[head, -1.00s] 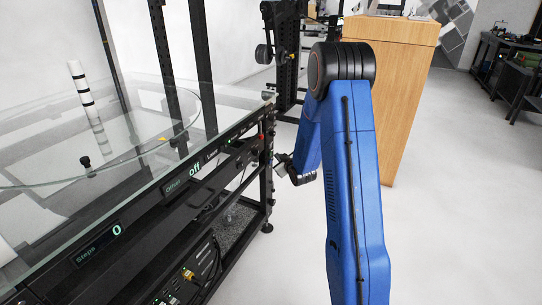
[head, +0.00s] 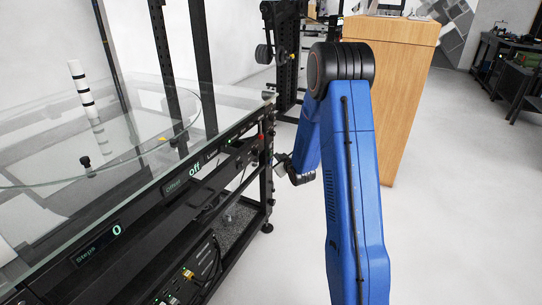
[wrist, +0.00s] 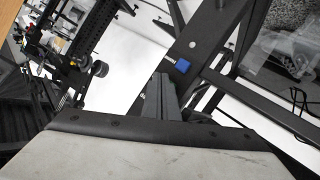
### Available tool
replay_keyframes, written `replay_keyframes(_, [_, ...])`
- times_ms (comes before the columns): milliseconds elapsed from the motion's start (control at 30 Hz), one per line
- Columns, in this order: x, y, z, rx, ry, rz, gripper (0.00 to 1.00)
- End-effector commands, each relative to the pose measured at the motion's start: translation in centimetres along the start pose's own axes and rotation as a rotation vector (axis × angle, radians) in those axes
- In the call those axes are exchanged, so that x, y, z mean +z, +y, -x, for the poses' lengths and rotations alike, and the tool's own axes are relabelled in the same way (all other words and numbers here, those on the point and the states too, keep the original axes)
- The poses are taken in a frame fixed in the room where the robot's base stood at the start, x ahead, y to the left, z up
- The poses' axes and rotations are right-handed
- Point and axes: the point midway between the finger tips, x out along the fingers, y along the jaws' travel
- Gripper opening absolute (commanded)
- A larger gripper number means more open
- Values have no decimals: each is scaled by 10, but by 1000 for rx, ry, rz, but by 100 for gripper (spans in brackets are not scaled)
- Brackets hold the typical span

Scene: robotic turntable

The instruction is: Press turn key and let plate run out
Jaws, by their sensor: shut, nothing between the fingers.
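In the wrist view my gripper (wrist: 160,82) is shut and empty. Its fingers point at a dark frame bar of the turntable stand. A blue square key (wrist: 183,66) with a small pale label beside it sits on that bar, just beyond and right of the fingertips, with no visible contact. I cannot read the label, so I cannot tell for sure that it is the turn key. In the head view my gripper (head: 281,161) is small, beside the stand's right end. The round glass plate (head: 150,140) lies on the stand; its display reads "Steps 0" (head: 101,243).
A second display reads "off" (head: 194,168). A striped black and white post (head: 83,98) stands at the plate. A wooden cabinet (head: 395,100) is behind my arm. Open floor (head: 455,190) lies to the right.

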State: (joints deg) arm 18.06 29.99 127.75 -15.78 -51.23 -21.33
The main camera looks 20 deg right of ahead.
Motion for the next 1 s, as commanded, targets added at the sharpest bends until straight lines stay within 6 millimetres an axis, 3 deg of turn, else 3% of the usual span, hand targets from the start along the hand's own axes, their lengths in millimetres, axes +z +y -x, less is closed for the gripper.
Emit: replay_keyframes(1000, [-5,-5,-7,-1,0,0,0])
